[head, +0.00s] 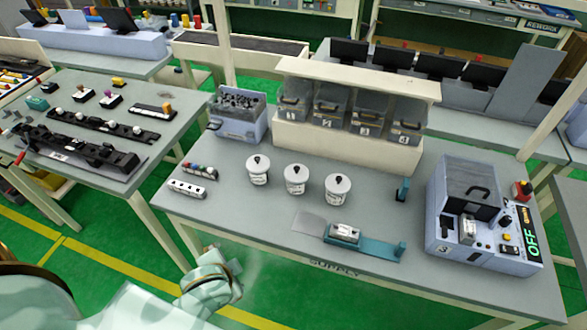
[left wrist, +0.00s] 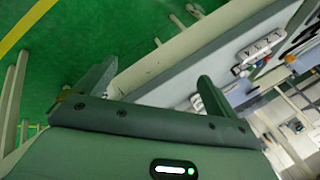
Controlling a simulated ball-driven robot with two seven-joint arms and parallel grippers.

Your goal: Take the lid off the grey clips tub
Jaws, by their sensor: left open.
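Three white round tubs stand in a row on the middle of the supply table: a left one (head: 258,170), a middle one (head: 296,179) and a right one (head: 337,188). Each has a white lid with a black knob, and all three lids are on. The tub labels are too small to read, so I cannot tell which is the grey clips tub. My left gripper (head: 213,277) is in front of the table's near left edge, apart from the tubs. In the left wrist view it is open and empty (left wrist: 150,88). My right gripper is not in view.
A white socket strip (head: 187,188) and a strip with coloured parts (head: 200,172) lie left of the tubs. A teal fixture (head: 365,242) lies in front of them. Numbered bins (head: 330,107) stand behind, and a machine (head: 480,215) stands at right.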

